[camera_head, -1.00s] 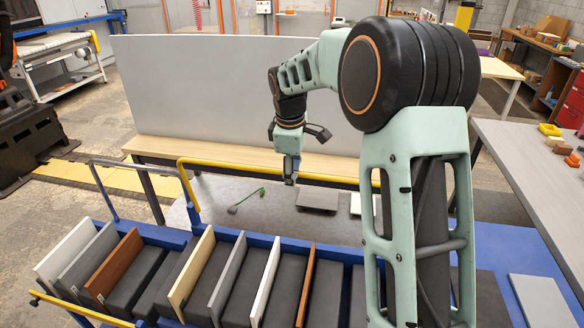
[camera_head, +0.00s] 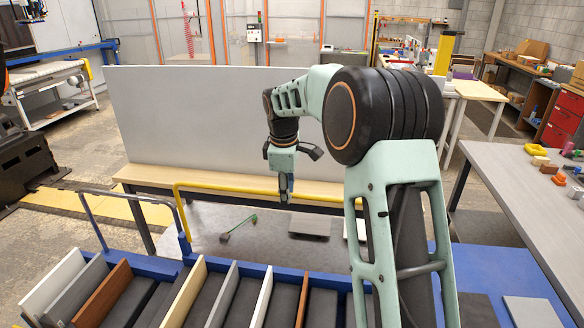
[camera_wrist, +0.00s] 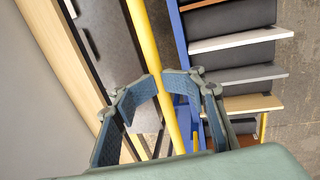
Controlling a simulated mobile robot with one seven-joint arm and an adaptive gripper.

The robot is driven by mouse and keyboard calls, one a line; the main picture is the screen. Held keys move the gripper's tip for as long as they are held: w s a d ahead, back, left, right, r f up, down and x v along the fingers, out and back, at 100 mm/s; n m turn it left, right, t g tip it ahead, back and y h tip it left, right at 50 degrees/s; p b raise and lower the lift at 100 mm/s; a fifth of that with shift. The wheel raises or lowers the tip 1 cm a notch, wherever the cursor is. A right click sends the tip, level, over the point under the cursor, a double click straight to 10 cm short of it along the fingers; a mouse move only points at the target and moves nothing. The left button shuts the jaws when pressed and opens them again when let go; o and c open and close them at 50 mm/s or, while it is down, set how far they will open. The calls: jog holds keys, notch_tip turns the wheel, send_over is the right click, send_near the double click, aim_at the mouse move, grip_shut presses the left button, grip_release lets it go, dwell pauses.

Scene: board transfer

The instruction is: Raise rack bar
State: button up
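The yellow rack bar (camera_head: 235,194) runs across the back side of the blue rack (camera_head: 150,262), with a bend down at its left end. My gripper (camera_head: 284,198) points down at the bar, right of its middle. In the wrist view my gripper (camera_wrist: 160,76) has its two blue-padded fingers spread apart. The yellow bar (camera_wrist: 143,40) passes through the gap between them in that view. I cannot tell how deep it lies between the fingers, and no contact is clear.
Upright boards, white (camera_head: 50,284), brown (camera_head: 101,292) and others, stand in slots of the rack. A large grey panel (camera_head: 215,105) stands behind on a wooden ledge (camera_head: 150,177). A grey table (camera_head: 520,190) is at the right. A green-ended tool (camera_head: 238,228) lies behind the bar.

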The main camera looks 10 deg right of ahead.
jog(key=w+d+r, duration=0.2)
jog(key=w+r, duration=0.1)
jog(key=w, duration=0.5)
jog(key=shift+d, duration=0.4)
jog(key=shift+r, duration=0.15)
dwell(0.5)
notch_tip(320, 180, up, 12)
jog(key=s, duration=0.2)
jog(key=shift+a, duration=0.45)
jog(key=shift+s, duration=0.1)
